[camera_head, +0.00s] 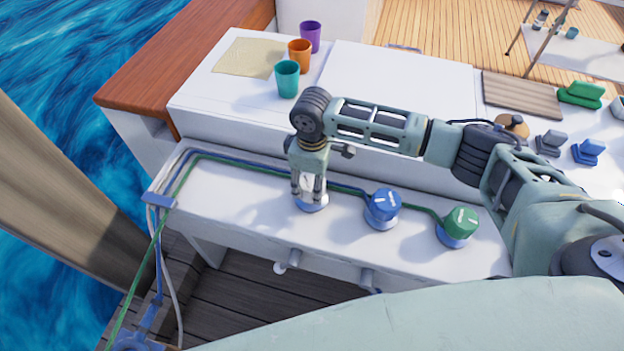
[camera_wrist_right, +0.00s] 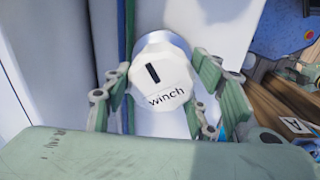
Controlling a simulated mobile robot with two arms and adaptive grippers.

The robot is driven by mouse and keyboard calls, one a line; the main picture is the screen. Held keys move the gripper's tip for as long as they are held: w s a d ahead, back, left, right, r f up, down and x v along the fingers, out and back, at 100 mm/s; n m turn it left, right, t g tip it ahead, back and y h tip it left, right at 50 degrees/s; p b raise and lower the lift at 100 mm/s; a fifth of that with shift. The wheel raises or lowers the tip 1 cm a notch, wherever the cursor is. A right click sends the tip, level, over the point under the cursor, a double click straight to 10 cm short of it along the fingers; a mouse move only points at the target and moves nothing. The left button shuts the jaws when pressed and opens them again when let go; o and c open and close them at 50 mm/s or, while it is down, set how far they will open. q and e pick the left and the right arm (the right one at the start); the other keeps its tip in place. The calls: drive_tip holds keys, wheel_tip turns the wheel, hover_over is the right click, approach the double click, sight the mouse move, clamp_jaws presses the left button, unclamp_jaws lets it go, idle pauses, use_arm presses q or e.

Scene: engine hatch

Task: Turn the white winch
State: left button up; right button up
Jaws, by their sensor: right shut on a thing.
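The white winch (camera_head: 311,203) stands on the white bench ledge, left of a blue winch (camera_head: 382,206) and a green winch (camera_head: 460,224). My right gripper (camera_head: 309,190) points down over the white winch and is shut on it, with its fingers on either side. In the right wrist view the white winch (camera_wrist_right: 160,75) shows its faceted top with a black slot mark and the word "winch". The right gripper's fingers (camera_wrist_right: 155,100) flank it there. In the head view the gripper hides much of the winch. My left gripper is not in view.
Blue and green ropes run along the ledge (camera_head: 255,215) behind the winches. Teal (camera_head: 287,79), orange (camera_head: 299,55) and purple (camera_head: 310,37) cups stand on the higher white surface behind. A cutting board (camera_head: 522,95) lies at the right. Water is at the left.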

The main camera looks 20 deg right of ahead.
sight(313, 181)
drive_tip(key=shift+r+m+p, duration=0.2)
drive_tip(key=shift+m+p, duration=0.1)
drive_tip(key=shift+p, duration=0.35)
drive_tip(key=m+p, duration=0.5)
drive_tip(key=p, duration=0.3)
drive_tip(key=shift+r, duration=0.1)
drive_tip(key=shift+f+m+p, duration=0.25)
drive_tip(key=shift+m+p, duration=1.1)
drive_tip(key=shift+m, duration=0.05)
drive_tip(key=shift+d, duration=0.1)
drive_tip(key=o, duration=1.1)
drive_tip(key=shift+o, duration=0.2)
wheel_tip(313, 181, up, 12)
